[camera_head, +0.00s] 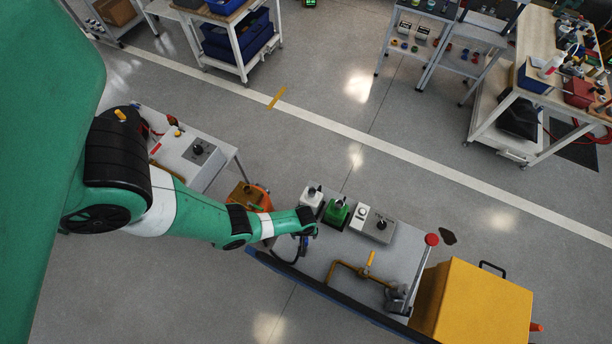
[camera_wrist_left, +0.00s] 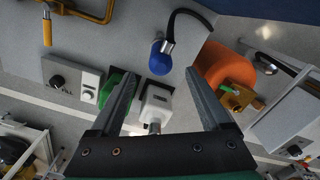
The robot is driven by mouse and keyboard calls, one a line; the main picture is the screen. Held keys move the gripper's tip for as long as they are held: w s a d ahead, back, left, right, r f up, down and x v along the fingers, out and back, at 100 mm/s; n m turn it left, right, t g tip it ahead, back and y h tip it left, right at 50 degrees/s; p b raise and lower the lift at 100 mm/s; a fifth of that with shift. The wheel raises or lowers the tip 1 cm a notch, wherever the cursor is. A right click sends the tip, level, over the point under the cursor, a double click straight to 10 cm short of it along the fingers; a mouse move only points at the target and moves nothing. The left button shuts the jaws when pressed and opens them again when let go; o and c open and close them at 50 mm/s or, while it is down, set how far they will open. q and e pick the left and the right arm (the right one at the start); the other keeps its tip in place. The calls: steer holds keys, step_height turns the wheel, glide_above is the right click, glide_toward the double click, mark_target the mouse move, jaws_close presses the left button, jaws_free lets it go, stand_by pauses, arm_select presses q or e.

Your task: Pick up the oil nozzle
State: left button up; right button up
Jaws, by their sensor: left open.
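A blue-ended nozzle (camera_wrist_left: 160,60) with a metal collar hangs on a curved black hose (camera_wrist_left: 190,14) in the left wrist view. I take it for the oil nozzle. In the head view the left gripper (camera_head: 304,242) is over the cart's left end. My right gripper is out of view.
A yellow cabinet (camera_head: 480,305) stands at right. An orange round part (camera_wrist_left: 212,65) is close by.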

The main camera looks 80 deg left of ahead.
arm_select(q)
step_height(320, 180, down, 6)
steer(key=b, duration=0.5)
step_height(320, 180, down, 5)
steer(key=b, duration=0.4)
steer(key=shift+s+d+b, duration=0.1)
steer(key=shift+b, duration=0.3)
steer(key=shift+r, duration=0.15)
jaws_close()
